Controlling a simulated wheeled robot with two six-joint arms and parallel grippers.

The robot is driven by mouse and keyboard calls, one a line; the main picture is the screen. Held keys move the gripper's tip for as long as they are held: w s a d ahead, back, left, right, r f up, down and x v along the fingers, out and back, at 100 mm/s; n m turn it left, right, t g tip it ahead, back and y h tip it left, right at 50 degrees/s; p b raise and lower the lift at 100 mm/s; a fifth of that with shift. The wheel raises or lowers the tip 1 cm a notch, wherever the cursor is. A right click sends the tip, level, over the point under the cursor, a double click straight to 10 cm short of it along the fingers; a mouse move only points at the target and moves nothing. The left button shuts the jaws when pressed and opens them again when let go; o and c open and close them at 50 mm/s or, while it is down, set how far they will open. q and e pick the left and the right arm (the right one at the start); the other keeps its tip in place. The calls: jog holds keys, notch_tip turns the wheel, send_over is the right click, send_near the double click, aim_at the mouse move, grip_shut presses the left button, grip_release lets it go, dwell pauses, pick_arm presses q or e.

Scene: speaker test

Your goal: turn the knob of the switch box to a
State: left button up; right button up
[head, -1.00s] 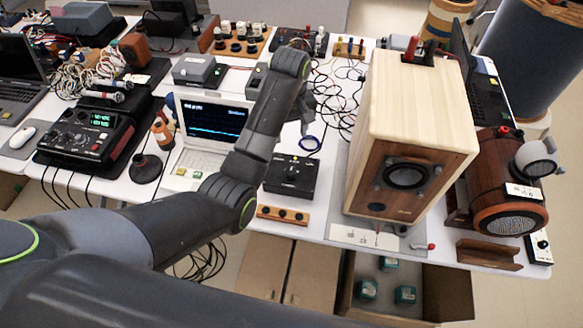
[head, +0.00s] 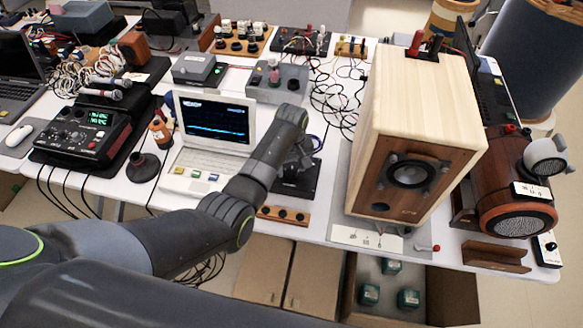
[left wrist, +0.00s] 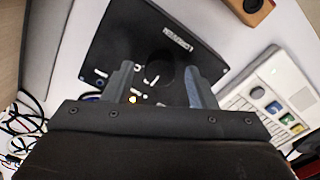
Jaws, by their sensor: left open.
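My left gripper (left wrist: 158,78) is open, with a finger on each side of the knob; contact cannot be told. In the head view the left gripper (head: 300,158) is over the box, partly hidden. My right gripper is not in view.
The screen device (head: 212,135) stands just left of the box. A large wooden speaker (head: 420,85) stands to its right. A wooden strip with dark holes (head: 284,215) lies in front, near the table edge. A grey box (head: 277,84) and loose cables are behind.

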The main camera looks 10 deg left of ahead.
pick_arm(q)
jog(key=shift+f, duration=0.45)
jog(key=c, duration=1)
